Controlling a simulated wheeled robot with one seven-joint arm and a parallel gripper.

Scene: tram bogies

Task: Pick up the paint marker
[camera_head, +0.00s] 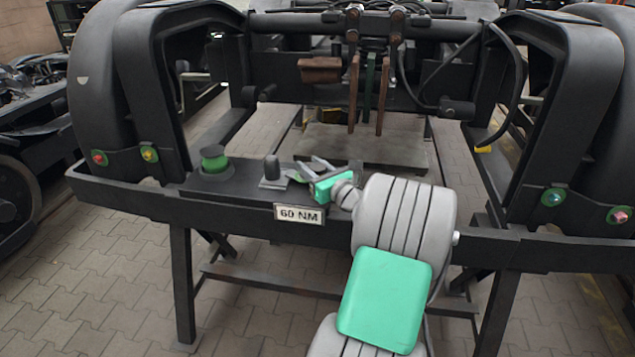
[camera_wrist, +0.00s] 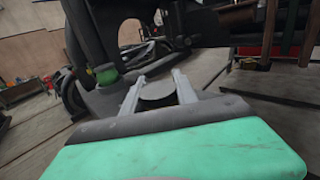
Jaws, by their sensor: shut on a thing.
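My gripper (camera_head: 310,165) is low over the dark beam of the bogie frame, just right of a small dark upright peg. In the wrist view its two grey fingers (camera_wrist: 158,88) are shut on a grey, round-ended thing (camera_wrist: 157,92), apparently the paint marker. Its body and any markings are hidden, so I cannot confirm what it is.
The dark peg (camera_head: 271,168) stands on a square base on the beam. A green and black knob (camera_head: 214,160) stands farther left. A "60 NM" plate (camera_head: 299,214) is on the beam's front. Dark curved bogie sides rise at left and right. Brown hanging bars (camera_head: 353,92) are behind.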

